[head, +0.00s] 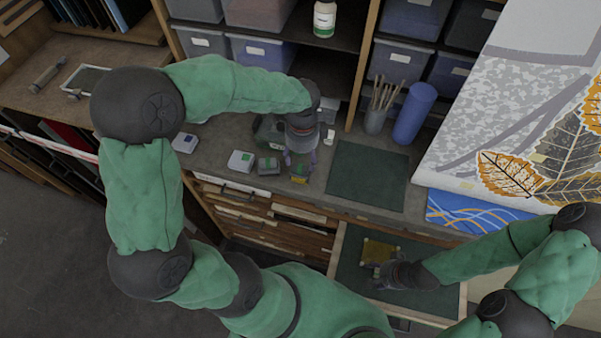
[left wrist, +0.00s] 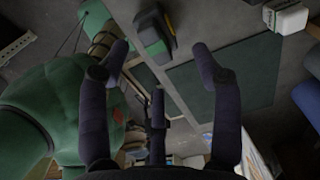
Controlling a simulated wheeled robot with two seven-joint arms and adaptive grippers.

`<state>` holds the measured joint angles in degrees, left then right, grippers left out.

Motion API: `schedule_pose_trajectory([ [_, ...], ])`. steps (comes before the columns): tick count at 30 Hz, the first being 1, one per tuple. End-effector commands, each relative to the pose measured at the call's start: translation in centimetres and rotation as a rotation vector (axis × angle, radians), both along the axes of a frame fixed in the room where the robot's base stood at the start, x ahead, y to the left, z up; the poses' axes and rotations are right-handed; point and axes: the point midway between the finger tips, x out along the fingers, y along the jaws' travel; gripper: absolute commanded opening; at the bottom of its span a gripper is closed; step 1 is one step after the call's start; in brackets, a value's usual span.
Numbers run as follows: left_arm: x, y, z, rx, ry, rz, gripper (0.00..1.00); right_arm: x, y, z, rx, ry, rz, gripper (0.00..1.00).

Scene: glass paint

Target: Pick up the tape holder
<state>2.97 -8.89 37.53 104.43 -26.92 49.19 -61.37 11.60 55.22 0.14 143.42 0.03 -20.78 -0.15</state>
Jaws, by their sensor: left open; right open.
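A small dark grey-and-green block (left wrist: 155,38), which may be the tape holder, lies on the counter beside the green mat in the left wrist view. In the head view a small object with yellow-green on it (head: 300,176) shows just below my left gripper (head: 301,155); it is partly hidden. My left gripper (left wrist: 160,60) is open and empty, its fingers spread with the block beyond their tips. My right gripper (head: 378,274) is open over the pulled-out drawer, close to a yellowish square piece (head: 380,251).
The green mat (head: 366,176) lies bare on the counter. Several small boxes, one white-topped (head: 241,161) and one grey (head: 268,166), stand left of my left gripper. A brush cup (head: 375,121) and a blue roll (head: 413,113) stand behind the mat. The open drawer (head: 342,246) juts out in front.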

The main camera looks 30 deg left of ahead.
Motion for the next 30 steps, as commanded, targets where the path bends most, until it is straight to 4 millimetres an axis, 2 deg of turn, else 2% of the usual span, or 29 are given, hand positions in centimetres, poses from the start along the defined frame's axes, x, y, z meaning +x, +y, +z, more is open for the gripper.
schedule_pose_trajectory([
  [5, -0.2, 0.2, -1.4, 0.000, 0.002, 0.003, 0.65, 0.0, 0.0, -0.1, 0.000, 0.000, 0.000, 0.55],
  [12, -0.4, 0.4, -4.6, 0.000, 0.001, 0.002, 0.65, 0.0, 0.0, -0.4, 0.000, 0.000, 0.000, 0.55],
  [16, -0.4, 0.4, -5.3, 0.000, 0.000, 0.001, 0.65, 0.0, 0.0, -0.5, 0.000, 0.000, 0.000, 0.55],
  [22, -0.4, 0.3, -5.3, 0.000, -0.001, 0.002, 0.65, 0.0, 0.0, -0.5, 0.000, 0.000, 0.000, 0.55],
  [23, -0.4, 0.3, -5.3, 0.000, -0.001, 0.002, 0.62, 0.0, 0.0, -0.5, 0.000, 0.000, 0.000, 0.55],
  [27, -0.4, 0.3, -5.3, -0.001, -0.001, 0.002, 0.22, 0.0, 0.0, -0.5, 0.000, 0.000, 0.000, 0.55],
  [28, -0.4, 0.3, -5.3, -0.001, -0.001, 0.002, 0.14, 0.0, 0.0, -0.5, 0.000, 0.000, 0.000, 0.55],
  [29, -0.4, 0.3, -5.3, -0.001, -0.001, 0.002, 0.13, 0.0, 0.0, -0.5, 0.000, 0.000, 0.000, 0.55],
  [30, -0.4, 0.3, -5.3, -0.001, -0.001, 0.002, 0.00, 0.0, 0.0, -0.5, 0.000, 0.000, 0.000, 0.55],
])
